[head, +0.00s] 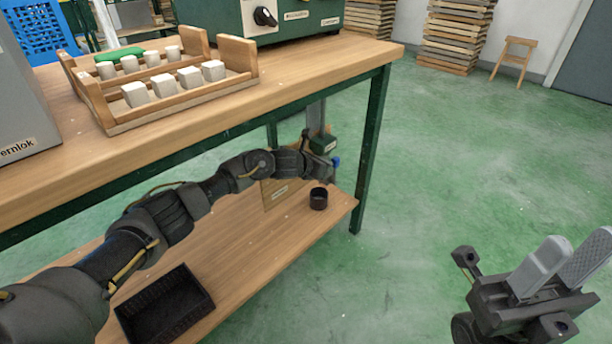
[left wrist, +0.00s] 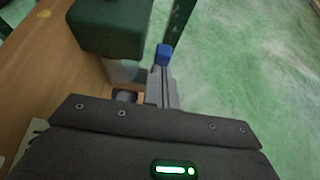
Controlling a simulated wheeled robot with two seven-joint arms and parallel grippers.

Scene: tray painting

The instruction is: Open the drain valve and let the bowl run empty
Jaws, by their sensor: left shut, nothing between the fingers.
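A small blue valve handle (head: 336,162) shows under the table top, at the end of my left arm. In the left wrist view the blue handle (left wrist: 163,54) is close to the finger tips, below a dark green body (left wrist: 110,28). My left gripper (left wrist: 161,85) is shut and empty; whether it touches the handle I cannot tell. In the head view the green body (head: 323,145) hangs below a grey pipe (head: 315,114). My right gripper (head: 578,252) is open and empty over the floor. I see no bowl.
A black cup (head: 318,199) stands on the lower shelf (head: 248,262) below the valve. A black crate (head: 165,306) is nearer me. A table leg (head: 371,150) is right of the valve. A wooden rack (head: 180,113) with white blocks stands on the table top.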

